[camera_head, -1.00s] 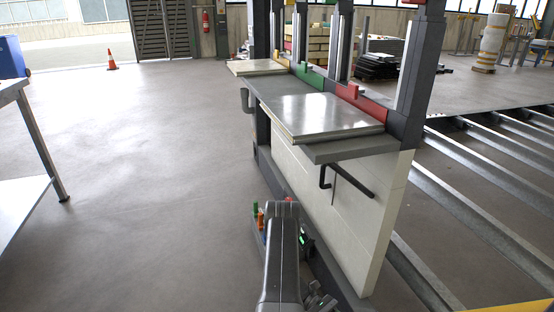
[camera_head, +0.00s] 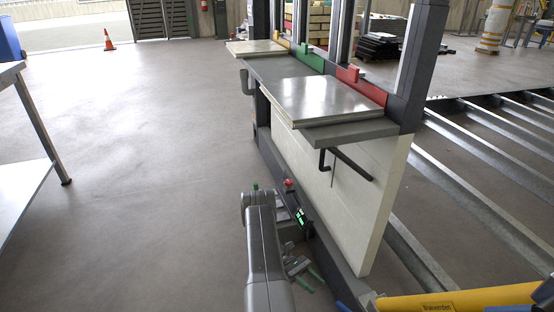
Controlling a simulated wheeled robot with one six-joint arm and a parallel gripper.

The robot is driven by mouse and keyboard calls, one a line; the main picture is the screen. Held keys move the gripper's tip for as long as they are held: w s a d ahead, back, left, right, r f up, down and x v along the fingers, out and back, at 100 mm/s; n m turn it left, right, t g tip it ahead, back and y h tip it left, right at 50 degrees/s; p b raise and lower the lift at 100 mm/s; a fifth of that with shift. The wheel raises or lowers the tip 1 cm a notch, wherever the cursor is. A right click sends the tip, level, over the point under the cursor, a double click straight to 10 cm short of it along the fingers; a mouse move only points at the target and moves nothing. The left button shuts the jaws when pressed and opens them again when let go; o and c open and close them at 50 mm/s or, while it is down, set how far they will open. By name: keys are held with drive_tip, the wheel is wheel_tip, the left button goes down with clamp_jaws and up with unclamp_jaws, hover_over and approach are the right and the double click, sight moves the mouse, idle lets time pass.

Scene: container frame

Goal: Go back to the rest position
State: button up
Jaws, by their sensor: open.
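My gripper (camera_head: 310,279) is low in the picture, to the right of my grey arm. Its two green-tipped fingers are apart, and I see nothing between them. It is beside the lower part of the dark container frame (camera_head: 405,100), left of the frame's white side panel (camera_head: 365,205). The picture does not show clearly whether it touches the frame. My forearm covers part of the floor and of the frame's foot.
A grey plate (camera_head: 322,97) lies on the frame's shelf, and a black hooked handle (camera_head: 345,164) sticks out below it. A yellow beam (camera_head: 460,300) crosses the bottom right. Steel rails (camera_head: 480,200) run at right. A table (camera_head: 35,120) stands left; the floor (camera_head: 150,150) between is clear.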

sight(337, 306)
drive_tip(key=b+x, duration=0.1)
drive_tip(key=x, duration=1)
drive_tip(key=shift+f+b, duration=0.1)
drive_tip(key=shift+b, duration=0.3)
drive_tip(key=shift+s, duration=0.35)
drive_tip(key=shift+s+a+n+t+h, duration=0.2)
drive_tip(key=shift+a+n+t+h, duration=0.05)
drive_tip(key=shift+n+t+h, duration=0.4)
